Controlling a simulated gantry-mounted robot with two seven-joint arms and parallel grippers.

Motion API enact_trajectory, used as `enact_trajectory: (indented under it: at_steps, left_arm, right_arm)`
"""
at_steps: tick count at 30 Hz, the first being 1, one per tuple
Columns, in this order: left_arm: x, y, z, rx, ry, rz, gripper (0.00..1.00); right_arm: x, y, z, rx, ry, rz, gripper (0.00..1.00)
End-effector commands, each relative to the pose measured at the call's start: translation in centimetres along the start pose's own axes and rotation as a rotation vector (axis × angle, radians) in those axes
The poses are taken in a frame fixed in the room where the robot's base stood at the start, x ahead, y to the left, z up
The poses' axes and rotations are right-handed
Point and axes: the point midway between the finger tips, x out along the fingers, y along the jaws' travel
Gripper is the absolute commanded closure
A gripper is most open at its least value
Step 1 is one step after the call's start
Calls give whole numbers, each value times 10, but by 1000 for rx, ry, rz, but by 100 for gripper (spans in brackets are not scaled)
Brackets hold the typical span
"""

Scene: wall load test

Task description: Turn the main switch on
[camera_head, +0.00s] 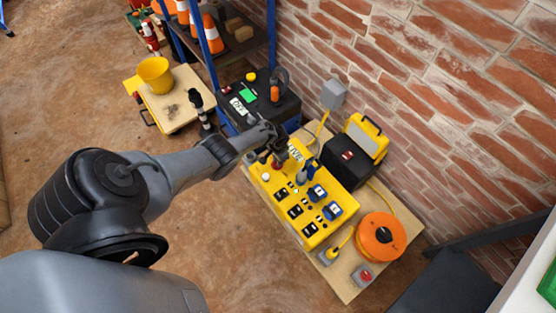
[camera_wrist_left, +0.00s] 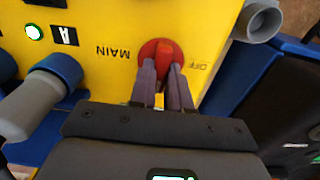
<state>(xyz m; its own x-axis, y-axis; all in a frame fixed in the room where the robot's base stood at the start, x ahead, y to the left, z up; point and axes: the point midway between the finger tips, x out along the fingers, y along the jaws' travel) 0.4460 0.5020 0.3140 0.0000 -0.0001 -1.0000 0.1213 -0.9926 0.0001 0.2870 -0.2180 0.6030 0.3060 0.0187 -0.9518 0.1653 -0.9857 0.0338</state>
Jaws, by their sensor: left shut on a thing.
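The main switch (camera_wrist_left: 160,48) is a red rotary knob on a yellow panel (camera_wrist_left: 110,75). In the left wrist view the word MAIN is printed to its left and OFF to its right, both upside down. My left gripper (camera_wrist_left: 167,72) is shut on the red knob, with its two grey fingers on either side of it. In the head view my left gripper (camera_head: 272,147) reaches over the far left end of the yellow box (camera_head: 266,184), partly hiding the switch. The knob's exact angle is hard to read. My right gripper is not in view.
The box carries blue sockets (camera_head: 333,210), and a lit green-white lamp (camera_wrist_left: 34,32) shows beside its panel label. An orange cable reel (camera_head: 382,237) and a black case (camera_head: 346,163) stand nearby on the wooden table (camera_head: 345,284). A brick wall rises behind.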

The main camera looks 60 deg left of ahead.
Motion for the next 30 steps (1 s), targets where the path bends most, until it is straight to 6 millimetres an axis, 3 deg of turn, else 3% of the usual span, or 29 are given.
enact_trajectory:
  at_steps: [12,13,18,30]
  left_arm:
    - [1,0,0,10,0,0,100]
    - [1,0,1,10,-1,0,82]
    - [0,0,0,9,0,0,57]
    - [-6,0,0,8,0,0,57]
  right_arm:
    - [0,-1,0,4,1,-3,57]
    - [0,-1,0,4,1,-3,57]
    - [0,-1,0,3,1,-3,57]
    - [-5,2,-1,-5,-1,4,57]
